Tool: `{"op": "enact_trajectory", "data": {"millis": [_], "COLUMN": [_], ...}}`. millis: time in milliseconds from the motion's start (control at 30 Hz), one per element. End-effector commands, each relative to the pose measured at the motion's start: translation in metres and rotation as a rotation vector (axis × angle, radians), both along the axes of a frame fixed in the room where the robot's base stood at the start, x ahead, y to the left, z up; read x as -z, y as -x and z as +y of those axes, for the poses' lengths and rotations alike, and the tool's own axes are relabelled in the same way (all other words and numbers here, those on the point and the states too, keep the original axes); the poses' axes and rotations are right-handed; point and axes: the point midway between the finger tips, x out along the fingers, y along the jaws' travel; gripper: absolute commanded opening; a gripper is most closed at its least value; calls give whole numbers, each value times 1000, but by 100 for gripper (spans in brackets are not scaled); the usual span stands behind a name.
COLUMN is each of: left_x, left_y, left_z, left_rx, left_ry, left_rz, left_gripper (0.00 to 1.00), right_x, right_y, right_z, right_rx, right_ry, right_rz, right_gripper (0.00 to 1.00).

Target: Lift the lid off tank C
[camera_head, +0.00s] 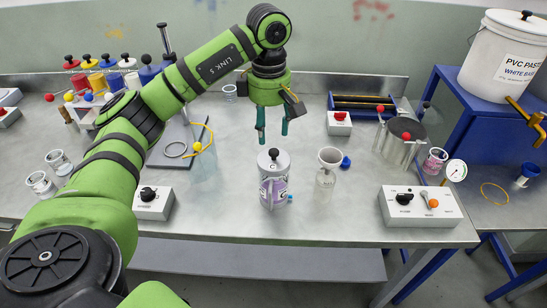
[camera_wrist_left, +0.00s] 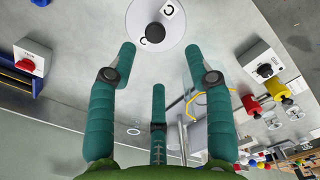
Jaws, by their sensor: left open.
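Tank C (camera_head: 267,193) is a small grey-white can with purple markings, upright near the table's front edge. Its round pale lid (camera_head: 264,163) with a black knob (camera_head: 273,153) sits on top. In the left wrist view the lid (camera_wrist_left: 178,38) carries tags marked C, and its knob (camera_wrist_left: 156,32) lies beyond the fingertips. My left gripper (camera_head: 272,133) has teal fingers pointing down, open and empty, above the lid in the picture and apart from it. It also shows in the left wrist view (camera_wrist_left: 159,62). My right gripper is not in view.
A clear cup (camera_head: 328,168) stands right of the tank, with a blue cap (camera_head: 346,162) beside it. A clear beaker (camera_head: 203,167) stands to the left. Control boxes (camera_head: 420,206) (camera_head: 153,203) sit along the front edge. A white bucket (camera_head: 504,57) stands at right.

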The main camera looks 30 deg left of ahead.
Motion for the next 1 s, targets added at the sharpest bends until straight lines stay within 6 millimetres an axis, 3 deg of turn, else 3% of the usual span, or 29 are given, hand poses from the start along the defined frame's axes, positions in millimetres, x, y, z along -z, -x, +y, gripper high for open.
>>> {"op": "enact_trajectory", "data": {"millis": [500,800,933,1000], "left_x": [62,68,68,68], "left_y": [-1,-2,-2,-2], "left_z": [-9,-9,-9,-9], "left_rx": [1,1,1,1], "left_ry": [0,0,1,1], "left_rz": [6,2,2,2], "left_gripper": [52,52,0,0], "right_x": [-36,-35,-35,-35], "right_y": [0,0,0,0], "right_z": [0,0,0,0], "right_rx": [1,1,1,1], "right_ry": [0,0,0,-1], "right_rz": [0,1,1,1], "right_gripper": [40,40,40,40]}}
